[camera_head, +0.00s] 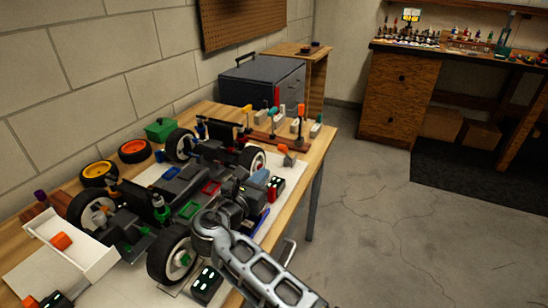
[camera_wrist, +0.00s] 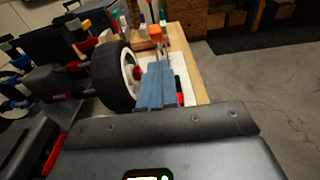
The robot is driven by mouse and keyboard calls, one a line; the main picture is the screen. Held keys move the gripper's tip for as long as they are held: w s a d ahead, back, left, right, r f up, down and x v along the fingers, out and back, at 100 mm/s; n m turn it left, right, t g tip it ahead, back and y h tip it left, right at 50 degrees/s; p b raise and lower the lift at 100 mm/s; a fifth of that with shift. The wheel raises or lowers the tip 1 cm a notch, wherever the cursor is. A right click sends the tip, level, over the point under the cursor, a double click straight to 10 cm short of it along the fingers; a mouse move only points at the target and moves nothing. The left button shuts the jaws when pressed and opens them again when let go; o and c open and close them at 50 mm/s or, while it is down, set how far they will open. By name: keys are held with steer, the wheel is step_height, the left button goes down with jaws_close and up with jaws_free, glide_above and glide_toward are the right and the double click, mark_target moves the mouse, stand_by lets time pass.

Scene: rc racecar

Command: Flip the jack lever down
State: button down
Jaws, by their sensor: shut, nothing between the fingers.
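My gripper (camera_head: 262,173) is shut and empty, its blue fingers (camera_wrist: 157,72) together in the wrist view. It is low over the right side of the table, beside the car's far right wheel (camera_head: 252,160). That black wheel (camera_wrist: 115,75) stands just left of the fingers in the wrist view. An orange-ended piece on a thin stem (camera_head: 284,150), which looks like the jack lever, stands just beyond my fingertips. It shows upright in the wrist view (camera_wrist: 155,32). Its base is partly hidden by the fingers, and I cannot tell whether they touch it.
The open car chassis (camera_head: 185,190) fills the middle of the wooden table. A tool rack (camera_head: 270,135) stands behind. Loose orange-rimmed wheels (camera_head: 134,151) lie left. The floor right is clear.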

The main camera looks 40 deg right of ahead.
mark_target(283, 152)
steer(key=shift+d, duration=0.1)
steer(key=x, duration=0.9)
steer(key=shift+w+d, duration=0.15)
steer(key=shift+d, duration=0.25)
